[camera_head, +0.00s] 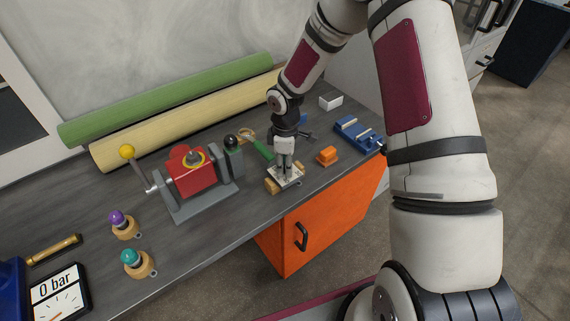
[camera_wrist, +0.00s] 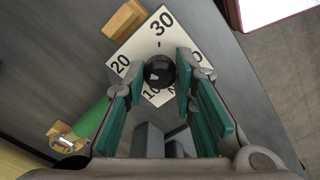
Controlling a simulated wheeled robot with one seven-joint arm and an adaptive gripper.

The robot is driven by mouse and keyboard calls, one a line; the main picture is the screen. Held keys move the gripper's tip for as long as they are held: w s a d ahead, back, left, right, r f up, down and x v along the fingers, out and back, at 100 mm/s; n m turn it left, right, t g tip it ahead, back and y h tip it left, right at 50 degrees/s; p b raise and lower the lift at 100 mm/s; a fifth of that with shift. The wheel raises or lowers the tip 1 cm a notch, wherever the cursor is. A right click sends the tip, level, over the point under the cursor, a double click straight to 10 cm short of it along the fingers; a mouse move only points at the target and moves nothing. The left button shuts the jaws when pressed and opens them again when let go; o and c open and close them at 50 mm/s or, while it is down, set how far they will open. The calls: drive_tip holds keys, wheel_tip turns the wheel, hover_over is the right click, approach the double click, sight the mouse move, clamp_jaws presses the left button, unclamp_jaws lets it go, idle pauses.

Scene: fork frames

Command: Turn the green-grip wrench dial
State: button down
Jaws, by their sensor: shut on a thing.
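The dial is a white square plate (camera_head: 296,180) marked with 10, 20 and 30, on a wooden base; the plate (camera_wrist: 128,54) also shows in the wrist view. A round black knob (camera_wrist: 160,71) stands at its middle. My gripper (camera_head: 284,168) points down over the plate, its teal-padded fingers (camera_wrist: 160,78) shut on the two sides of the knob. A wrench with a green grip (camera_head: 262,149) lies just left of the dial; its grip (camera_wrist: 92,118) shows in the wrist view. Part of the scale is hidden behind the fingers.
An orange block (camera_head: 327,157) and a blue fixture (camera_head: 357,134) stand to the right. A red and grey machine (camera_head: 190,175) with a yellow-tipped lever stands to the left. Green and yellow rolls (camera_head: 165,100) lie along the wall. The bench's front edge is close to the dial.

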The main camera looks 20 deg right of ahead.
drive_tip(key=m+b, duration=0.1)
drive_tip(key=m, duration=0.9)
drive_tip(key=shift+m, duration=0.4)
drive_tip(key=shift+m+b, duration=0.4)
drive_tip(key=shift+m, duration=1.4)
drive_tip(key=c, duration=1.3)
unclamp_jaws()
drive_tip(key=shift+r, duration=0.1)
wheel_tip(320, 180, up, 12)
drive_tip(key=shift+f, duration=0.1)
